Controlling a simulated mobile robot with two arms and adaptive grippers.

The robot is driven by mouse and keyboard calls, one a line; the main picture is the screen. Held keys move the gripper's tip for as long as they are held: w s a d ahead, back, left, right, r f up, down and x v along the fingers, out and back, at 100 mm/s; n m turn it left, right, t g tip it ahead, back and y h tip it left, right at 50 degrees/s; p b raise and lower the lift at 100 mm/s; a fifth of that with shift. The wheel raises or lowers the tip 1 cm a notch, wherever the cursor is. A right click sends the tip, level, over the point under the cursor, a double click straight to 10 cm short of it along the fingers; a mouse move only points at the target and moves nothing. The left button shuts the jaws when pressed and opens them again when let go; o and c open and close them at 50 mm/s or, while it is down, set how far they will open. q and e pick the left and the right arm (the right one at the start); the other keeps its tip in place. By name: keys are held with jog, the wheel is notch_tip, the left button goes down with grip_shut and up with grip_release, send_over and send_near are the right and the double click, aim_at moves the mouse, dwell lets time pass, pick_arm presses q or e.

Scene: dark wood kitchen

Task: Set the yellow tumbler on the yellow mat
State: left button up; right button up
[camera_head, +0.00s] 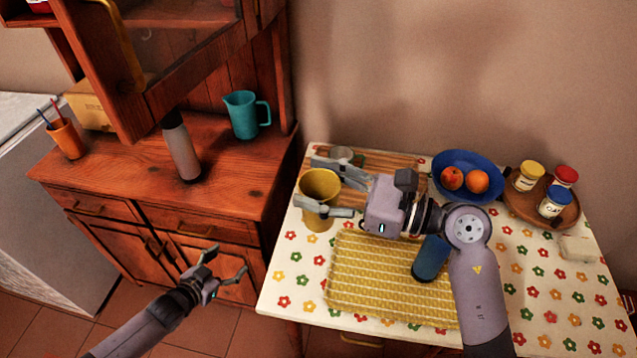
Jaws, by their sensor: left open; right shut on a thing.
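The yellow tumbler (320,184) is upright at the left end of the flowered table. My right gripper (327,189) has its fingers on either side of the tumbler and is shut on it. The tumbler is beside the far left corner of the yellow mat (365,289); I cannot tell if its base touches the table. The woven yellow mat lies on the table, partly covered by my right arm. My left gripper (226,268) is open and empty, in front of the wooden cabinet and left of the table.
A blue tumbler (430,260) stands on the mat's right part, close under my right arm. A striped board (395,163) with a clear glass (341,154), a blue fruit bowl (467,160) and a round tray (517,207) of jars line the back. The mat's middle is clear.

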pick_arm(q)
jog(key=s+a+f+n+g+y, duration=0.3)
jog(key=s+f+g+y, duration=0.15)
jog(key=s+f, duration=1.55)
jog(key=s+d+f+g, duration=0.3)
jog(key=s+f, duration=0.2)
jog(key=s, duration=0.7)
jog(key=s+d+f+g, duration=0.3)
jog(key=s+f, duration=0.2)
jog(key=s, duration=0.6)
jog(key=shift+s+d+n, duration=0.15)
jog(key=shift+s+n, duration=0.2)
jog(key=shift+n, duration=0.05)
